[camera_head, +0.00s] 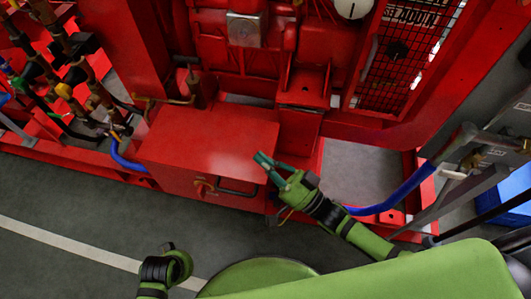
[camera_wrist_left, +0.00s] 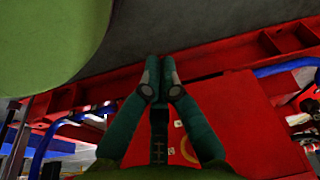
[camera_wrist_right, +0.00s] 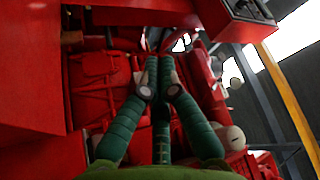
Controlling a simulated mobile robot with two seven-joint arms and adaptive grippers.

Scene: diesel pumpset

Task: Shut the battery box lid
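Pipes and valves (camera_head: 75,70) stand at the left, a blue hose (camera_head: 128,160) beside the box. Another blue hose (camera_head: 400,192) and grey frames are at the right. A red base rail (camera_head: 70,157) runs along the floor. Grey floor (camera_head: 70,205) in front is clear.

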